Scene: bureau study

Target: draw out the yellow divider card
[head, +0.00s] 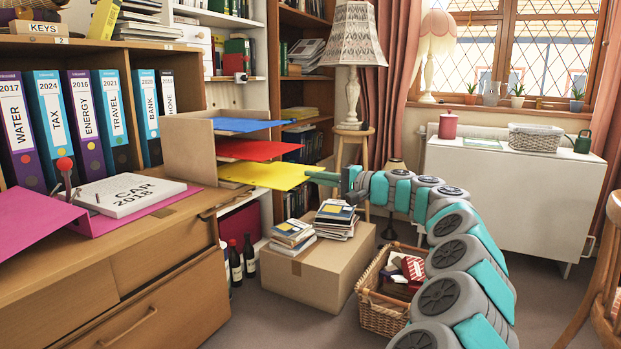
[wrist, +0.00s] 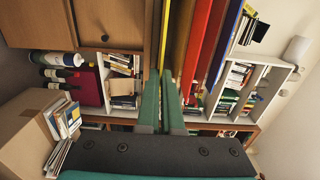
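The yellow divider card (head: 270,175) lies flat as the lowest of three coloured cards in a wooden sorter (head: 190,148) on the bureau. Its front end sticks out to the right. My gripper (head: 310,178) is at that free end, reaching in level from the right. In the wrist view the picture is turned, and the yellow card (wrist: 167,35) shows as a thin upright strip ahead of my green fingertips (wrist: 163,75). A narrow gap shows between the fingers, in line with the card's edge. Whether they touch the card cannot be told.
A red card (head: 255,150) and a blue card (head: 245,125) stick out just above. Below stand a cardboard box (head: 310,275) with books and a wicker basket (head: 380,315). A lamp stool (head: 353,135) stands behind.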

